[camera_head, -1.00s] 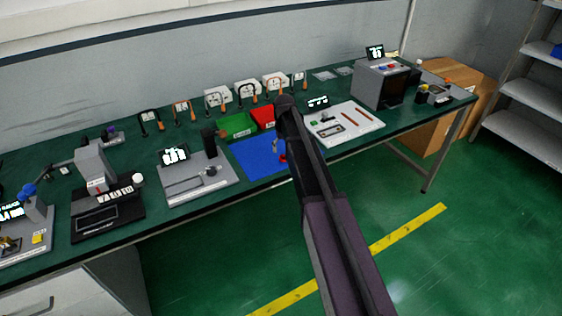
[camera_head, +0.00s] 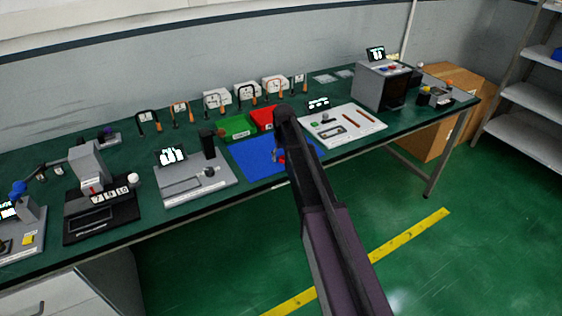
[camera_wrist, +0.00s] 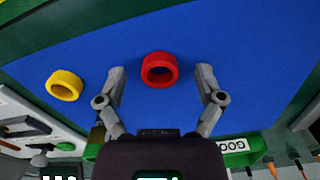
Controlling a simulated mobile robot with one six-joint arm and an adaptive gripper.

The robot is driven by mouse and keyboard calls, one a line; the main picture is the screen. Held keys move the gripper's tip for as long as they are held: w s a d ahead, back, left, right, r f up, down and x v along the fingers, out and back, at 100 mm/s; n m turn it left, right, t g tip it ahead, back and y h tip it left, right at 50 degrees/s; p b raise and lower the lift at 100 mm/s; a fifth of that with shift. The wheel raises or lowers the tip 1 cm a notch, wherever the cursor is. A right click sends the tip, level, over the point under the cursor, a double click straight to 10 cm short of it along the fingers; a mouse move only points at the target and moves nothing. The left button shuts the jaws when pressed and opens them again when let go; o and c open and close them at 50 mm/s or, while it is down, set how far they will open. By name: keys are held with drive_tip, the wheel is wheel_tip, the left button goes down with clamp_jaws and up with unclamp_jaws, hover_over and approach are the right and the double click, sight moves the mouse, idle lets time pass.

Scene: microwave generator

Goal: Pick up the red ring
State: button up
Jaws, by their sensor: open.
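The red ring (camera_wrist: 159,70) lies on the blue mat (camera_wrist: 230,50) in the wrist view, straight ahead of my gripper (camera_wrist: 160,84). The two grey fingers are spread wide, one on each side of the ring, with nothing held between them. A yellow ring (camera_wrist: 64,85) lies on the mat to the left. In the head view the blue mat (camera_head: 246,157) is partly hidden behind my arm. A small red spot (camera_head: 281,159) shows beside my arm there, probably the red ring. My gripper's fingers are hidden in the head view.
A green bin (camera_head: 236,127) and a red bin (camera_head: 262,118) stand behind the mat. A grey device (camera_head: 195,180) stands left of the mat and a white tray (camera_head: 343,126) right of it. The mat around the rings is clear.

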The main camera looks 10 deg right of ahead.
drive_tip(key=c, duration=0.8)
drive_tip(key=shift+r, duration=0.15)
wheel_tip(320, 180, up, 3)
drive_tip(key=p, duration=0.3)
drive_tip(key=shift+r+p, duration=0.2)
drive_tip(key=shift+p, duration=0.2)
drive_tip(key=s+d+r+p, duration=0.1)
drive_tip(key=s, duration=1.5)
drive_tip(key=shift+r, duration=0.15)
drive_tip(key=shift+w, duration=0.1)
